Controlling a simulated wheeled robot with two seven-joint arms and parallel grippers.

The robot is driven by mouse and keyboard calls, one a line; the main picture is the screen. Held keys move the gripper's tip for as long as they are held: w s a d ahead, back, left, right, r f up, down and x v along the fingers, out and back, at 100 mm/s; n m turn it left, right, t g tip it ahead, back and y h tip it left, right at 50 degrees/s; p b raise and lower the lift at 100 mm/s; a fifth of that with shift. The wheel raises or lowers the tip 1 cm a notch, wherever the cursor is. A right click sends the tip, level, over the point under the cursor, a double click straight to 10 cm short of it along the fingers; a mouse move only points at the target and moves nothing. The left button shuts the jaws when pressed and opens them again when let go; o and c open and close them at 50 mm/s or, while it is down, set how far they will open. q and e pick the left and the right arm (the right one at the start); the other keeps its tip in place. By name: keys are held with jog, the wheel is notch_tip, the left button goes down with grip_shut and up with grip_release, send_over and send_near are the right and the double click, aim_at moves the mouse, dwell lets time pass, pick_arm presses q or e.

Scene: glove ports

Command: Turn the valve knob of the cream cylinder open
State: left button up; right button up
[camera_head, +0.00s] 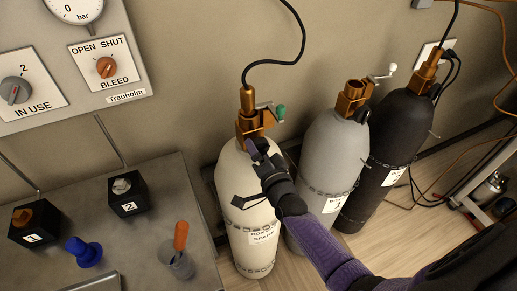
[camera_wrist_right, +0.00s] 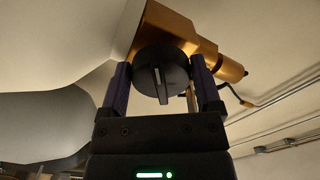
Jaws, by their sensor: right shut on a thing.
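The cream cylinder (camera_head: 241,203) stands upright against the wall, with a brass valve (camera_head: 247,124) on top. In the right wrist view the brass valve body (camera_wrist_right: 168,28) carries a round black knob (camera_wrist_right: 176,66) with a raised bar that stands almost upright. My right gripper (camera_head: 262,150) is at the valve, coming from the front right. In the wrist view its two purple fingers (camera_wrist_right: 161,84) sit on either side of the knob, shut on it. The gripper hides the knob in the head view. My left gripper is not in view.
A grey cylinder (camera_head: 333,150) and a black cylinder (camera_head: 397,135) stand close on the right. A bench (camera_head: 160,245) with numbered black blocks, a blue knob and a cup is on the left, below a gauge panel (camera_head: 70,45). A black hose (camera_head: 286,63) rises from the cream cylinder's valve.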

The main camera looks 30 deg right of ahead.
jog(key=n+p, duration=0.1)
jog(key=n, duration=0.5)
jog(key=shift+d+f, duration=0.1)
jog(key=shift+f, duration=0.05)
jog(key=shift+n, duration=1.2)
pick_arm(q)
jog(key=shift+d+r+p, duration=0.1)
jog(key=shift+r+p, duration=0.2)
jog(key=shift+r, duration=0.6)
pick_arm(e)
jog(key=shift+d+n, duration=0.1)
jog(key=shift+n, duration=0.6)
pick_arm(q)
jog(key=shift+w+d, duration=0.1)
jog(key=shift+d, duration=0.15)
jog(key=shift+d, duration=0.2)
pick_arm(e)
jog(key=o, duration=1)
jog(key=shift+o, duration=0.2)
